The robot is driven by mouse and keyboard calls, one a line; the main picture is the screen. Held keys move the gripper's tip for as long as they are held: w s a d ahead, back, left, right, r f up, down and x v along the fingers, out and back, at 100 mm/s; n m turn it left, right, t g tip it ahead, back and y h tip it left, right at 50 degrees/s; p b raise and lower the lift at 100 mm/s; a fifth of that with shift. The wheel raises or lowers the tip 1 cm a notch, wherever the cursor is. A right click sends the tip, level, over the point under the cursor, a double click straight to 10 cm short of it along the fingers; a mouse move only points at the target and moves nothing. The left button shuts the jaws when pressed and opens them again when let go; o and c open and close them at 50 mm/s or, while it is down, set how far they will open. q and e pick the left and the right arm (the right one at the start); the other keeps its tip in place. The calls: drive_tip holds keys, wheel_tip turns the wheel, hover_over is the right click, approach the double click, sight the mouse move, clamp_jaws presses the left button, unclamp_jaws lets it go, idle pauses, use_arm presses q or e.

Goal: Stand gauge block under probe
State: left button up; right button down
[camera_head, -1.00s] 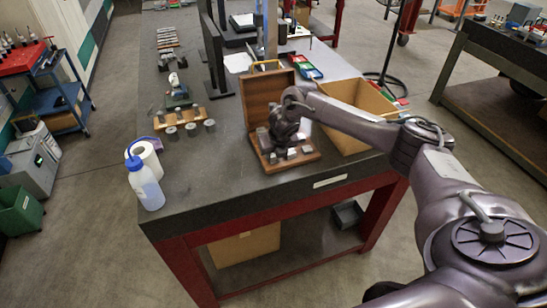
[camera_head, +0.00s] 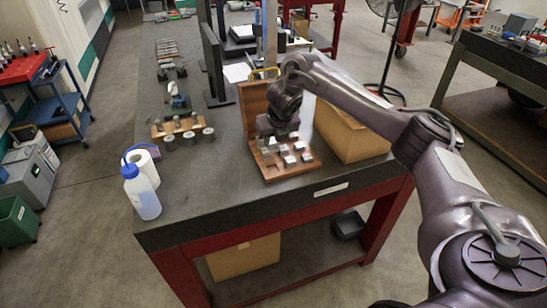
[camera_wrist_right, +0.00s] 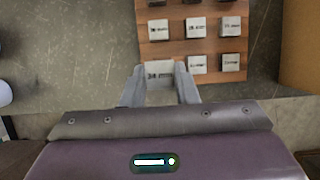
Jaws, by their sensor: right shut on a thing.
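A wooden gauge block box (camera_head: 310,166) lies open near the front of the dark table, its lid upright. Several metal gauge blocks (camera_head: 289,160) stand in its base; more show in the right wrist view (camera_wrist_right: 196,64). My right gripper (camera_head: 268,141) is over the left part of the box. In the right wrist view its fingers (camera_wrist_right: 160,84) are shut on one gauge block (camera_wrist_right: 160,69). I cannot tell whether that block is clear of its slot. I cannot make out the probe for certain. My left gripper is not in view.
A wash bottle (camera_head: 142,192) and a paper roll (camera_head: 147,164) stand at the table's front left. A wooden rack (camera_head: 178,124) with metal cylinders lies behind them. A cardboard box (camera_head: 352,138) stands right of the block box. The table (camera_head: 215,180) is bare between bottle and block box.

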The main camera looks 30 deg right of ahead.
sight(274, 141)
wheel_tip(274, 141, up, 2)
drive_tip(key=shift+w+r, duration=0.1)
drive_tip(key=shift+r, duration=0.15)
wheel_tip(274, 141, up, 9)
drive_tip(key=p, duration=0.3)
drive_tip(key=shift+p, duration=0.4)
